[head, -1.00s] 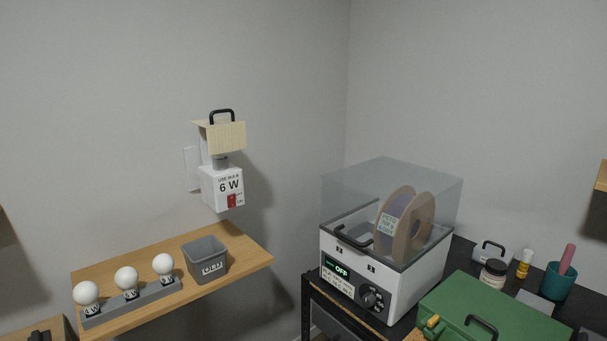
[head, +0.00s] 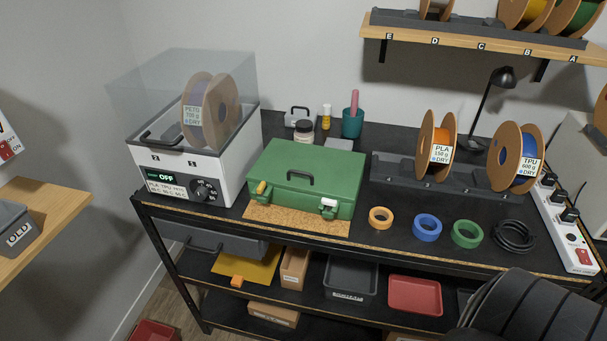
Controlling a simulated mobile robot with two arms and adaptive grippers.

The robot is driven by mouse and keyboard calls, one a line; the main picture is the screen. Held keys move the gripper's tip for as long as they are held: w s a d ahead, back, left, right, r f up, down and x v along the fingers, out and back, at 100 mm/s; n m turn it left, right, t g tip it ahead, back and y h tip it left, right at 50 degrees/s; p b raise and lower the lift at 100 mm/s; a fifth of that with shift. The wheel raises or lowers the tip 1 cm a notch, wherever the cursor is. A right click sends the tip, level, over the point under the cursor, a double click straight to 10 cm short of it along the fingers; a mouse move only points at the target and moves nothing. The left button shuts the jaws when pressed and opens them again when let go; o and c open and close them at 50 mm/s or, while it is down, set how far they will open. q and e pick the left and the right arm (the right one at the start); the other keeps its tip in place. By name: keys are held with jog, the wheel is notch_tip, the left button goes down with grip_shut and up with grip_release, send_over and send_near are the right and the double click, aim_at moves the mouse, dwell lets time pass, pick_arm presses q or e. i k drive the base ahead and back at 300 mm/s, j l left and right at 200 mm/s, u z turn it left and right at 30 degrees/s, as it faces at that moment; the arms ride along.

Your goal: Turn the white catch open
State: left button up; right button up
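The white catch (head: 328,206) is on the front face of the green case (head: 300,184), near its right end. A yellow catch (head: 261,188) sits near the left end of the same face. The case is shut, with a black handle on it, and stands on a cork mat (head: 295,222) on the black workbench. The white catch is too small to tell its exact turn. Neither gripper is in view. A dark ribbed part at the lower right seems to be my own arm.
A filament dryer (head: 195,175) with a clear lid stands left of the case. Orange (head: 380,217), blue (head: 427,228) and green (head: 467,234) tape rolls lie to its right. Spools (head: 436,148) stand behind them. A power strip (head: 566,225) lies at the right. A shelf (head: 480,37) overhangs the back.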

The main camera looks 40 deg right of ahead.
aim_at(329, 203)
jog(key=k+l+z, duration=0.1)
jog(key=z, duration=1.05)
